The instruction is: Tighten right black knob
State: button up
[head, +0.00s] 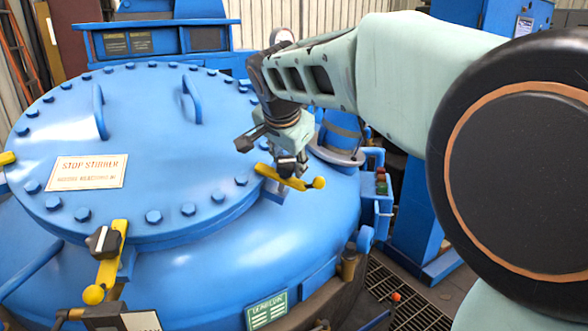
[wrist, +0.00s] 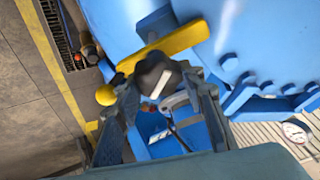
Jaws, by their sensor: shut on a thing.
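The right black knob (wrist: 158,75) shows in the wrist view as a dark rounded knob with a white mark, on a yellow clamp bar (wrist: 172,46). My gripper (wrist: 160,92) has its two fingers on either side of the knob and is shut on it. In the head view my gripper (head: 288,163) points down at the lid's right edge, over the yellow clamp bar (head: 290,178) with its ball end. The knob is mostly hidden there by the fingers.
A second black knob (head: 103,240) sits on another yellow bar at the front left. A control box with buttons (head: 381,185) stands right of the clamp. A pressure gauge (wrist: 295,130) shows in the wrist view.

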jog(key=m+g+h, duration=0.1)
jog(key=m, duration=0.2)
jog(key=shift+r+m, duration=0.1)
jog(key=shift+m, duration=0.3)
jog(key=shift+m+g+h+p, duration=0.3)
jog(key=shift+m+g+p, duration=0.5)
jog(key=shift+m, duration=1.2)
jog(key=o, duration=1.2)
jog(key=v, duration=1.2)
jog(key=shift+s, duration=0.15)
